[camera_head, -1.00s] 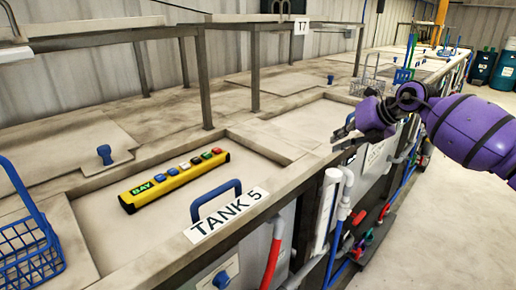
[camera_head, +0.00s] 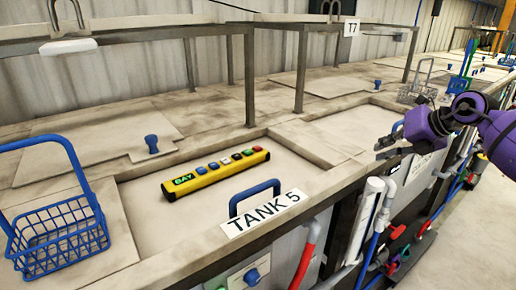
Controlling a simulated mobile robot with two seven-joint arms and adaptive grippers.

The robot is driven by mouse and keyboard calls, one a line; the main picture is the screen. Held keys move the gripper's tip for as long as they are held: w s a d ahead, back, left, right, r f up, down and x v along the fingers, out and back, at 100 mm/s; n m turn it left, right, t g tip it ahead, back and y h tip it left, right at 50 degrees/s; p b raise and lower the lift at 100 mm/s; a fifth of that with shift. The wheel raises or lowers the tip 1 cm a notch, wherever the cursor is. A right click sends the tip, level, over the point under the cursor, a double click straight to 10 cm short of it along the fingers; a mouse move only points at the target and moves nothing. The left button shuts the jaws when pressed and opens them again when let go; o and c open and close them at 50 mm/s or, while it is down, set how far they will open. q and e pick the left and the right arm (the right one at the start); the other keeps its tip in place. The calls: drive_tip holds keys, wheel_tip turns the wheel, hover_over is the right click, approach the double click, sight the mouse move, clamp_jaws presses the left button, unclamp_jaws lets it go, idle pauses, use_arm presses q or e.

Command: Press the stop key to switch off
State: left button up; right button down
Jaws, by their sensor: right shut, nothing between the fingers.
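A yellow key bar (camera_head: 215,174) marked "BAY" lies on the pale lid of the tank labelled "TANK 5" (camera_head: 264,213). Its top carries a row of several small keys in blue, white, black, green and red. The red key (camera_head: 257,149) is at the far right end; I cannot read which key is stop. My right gripper (camera_head: 384,149), on a purple arm, is shut and empty. It is to the right of the bar, over the tank's front edge, well apart from the keys. My left gripper is not in view.
A blue wire basket (camera_head: 58,238) stands at the left. A blue handle (camera_head: 254,197) rises in front of the bar. Metal frame posts (camera_head: 249,80) stand behind it. Another basket (camera_head: 418,92) is at the back right. Pipes run down the tank front.

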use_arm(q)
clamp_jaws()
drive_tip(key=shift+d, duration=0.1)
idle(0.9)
